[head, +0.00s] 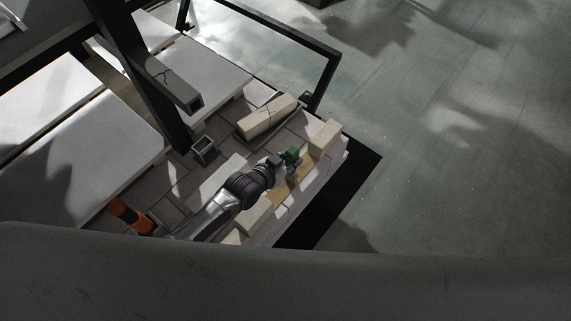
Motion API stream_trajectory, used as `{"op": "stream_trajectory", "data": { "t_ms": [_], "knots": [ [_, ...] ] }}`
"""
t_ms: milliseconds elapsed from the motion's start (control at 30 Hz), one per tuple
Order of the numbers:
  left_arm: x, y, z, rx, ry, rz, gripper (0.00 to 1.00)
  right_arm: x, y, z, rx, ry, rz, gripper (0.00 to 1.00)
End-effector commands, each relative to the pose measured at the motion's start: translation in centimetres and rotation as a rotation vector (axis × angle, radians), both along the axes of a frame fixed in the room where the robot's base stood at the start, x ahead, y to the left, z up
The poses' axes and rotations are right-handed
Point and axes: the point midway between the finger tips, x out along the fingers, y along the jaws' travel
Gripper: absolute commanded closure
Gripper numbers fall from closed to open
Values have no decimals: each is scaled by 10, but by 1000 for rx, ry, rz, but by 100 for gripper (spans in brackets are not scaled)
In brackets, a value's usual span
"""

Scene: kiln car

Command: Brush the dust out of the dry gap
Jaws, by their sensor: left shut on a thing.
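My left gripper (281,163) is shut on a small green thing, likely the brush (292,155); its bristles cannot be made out. It is over the edge row of pale blocks on the kiln car. The gap (290,184) shows as a tan strip between an upper pale block (325,136) and a lower pale block (255,214). The green thing is at the upper end of this strip; whether it touches cannot be told. My arm hides part of the deck, and dust is too small to tell. My right gripper is not in view.
A cracked pale brick (267,116) lies on the brick deck. Dark frame bars (150,75) rise over white slabs (205,72). Open floor (455,160) lies right.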

Motion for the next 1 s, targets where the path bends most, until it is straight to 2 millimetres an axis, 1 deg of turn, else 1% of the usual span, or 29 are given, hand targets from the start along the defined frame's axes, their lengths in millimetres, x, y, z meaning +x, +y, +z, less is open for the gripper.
{"op": "stream_trajectory", "data": {
  "t_ms": [467,900,1000],
  "knots": [
    [1,-1,0,0,0,0,100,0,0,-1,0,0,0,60],
    [31,-22,-2,0,-2,0,100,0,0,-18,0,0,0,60],
    [35,-25,-1,1,-1,0,100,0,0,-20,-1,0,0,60]
  ]
}}
